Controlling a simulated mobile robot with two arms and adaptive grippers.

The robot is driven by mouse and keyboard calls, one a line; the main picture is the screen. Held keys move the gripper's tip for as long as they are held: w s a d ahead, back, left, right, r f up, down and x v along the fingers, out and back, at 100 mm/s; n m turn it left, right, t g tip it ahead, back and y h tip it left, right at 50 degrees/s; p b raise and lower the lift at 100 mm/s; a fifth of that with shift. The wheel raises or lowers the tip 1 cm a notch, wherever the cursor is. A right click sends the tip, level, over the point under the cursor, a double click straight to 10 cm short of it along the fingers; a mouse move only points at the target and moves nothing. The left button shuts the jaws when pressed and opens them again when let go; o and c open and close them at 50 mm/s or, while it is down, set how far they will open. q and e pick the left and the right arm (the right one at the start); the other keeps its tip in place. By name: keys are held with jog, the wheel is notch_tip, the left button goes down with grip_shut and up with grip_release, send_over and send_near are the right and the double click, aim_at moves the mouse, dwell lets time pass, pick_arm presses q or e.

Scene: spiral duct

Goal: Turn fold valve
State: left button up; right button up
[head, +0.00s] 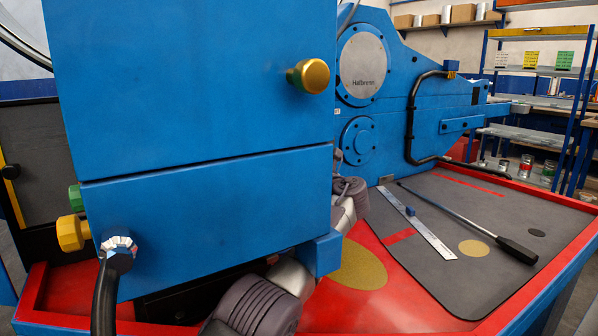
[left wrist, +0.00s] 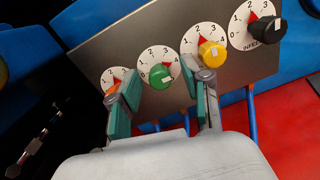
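In the left wrist view a grey panel (left wrist: 105,52) carries a row of white numbered dials with knobs. Only the black one's label, INFEED, is legible, so I cannot tell which is the fold valve. My left gripper (left wrist: 168,88) is open, its teal-padded fingers apart either side of the green knob. Contact is unclear. In the head view it is hidden. My right gripper is out of view.
In the head view a large blue machine housing (head: 200,100) with a brass knob (head: 308,76) blocks the view of the panel. A red-edged bench holds a dark mat (head: 450,270) with a ruler (head: 420,225) and a black-handled rod (head: 515,250). Shelves stand at the back right.

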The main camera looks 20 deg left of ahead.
pick_arm(q)
jog(key=shift+a, duration=0.1)
grip_shut()
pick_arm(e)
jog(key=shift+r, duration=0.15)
pick_arm(q)
jog(key=shift+f+n+y+b, duration=0.15)
jog(key=shift+n+y+b, duration=0.25)
jog(key=shift+n, duration=8.7)
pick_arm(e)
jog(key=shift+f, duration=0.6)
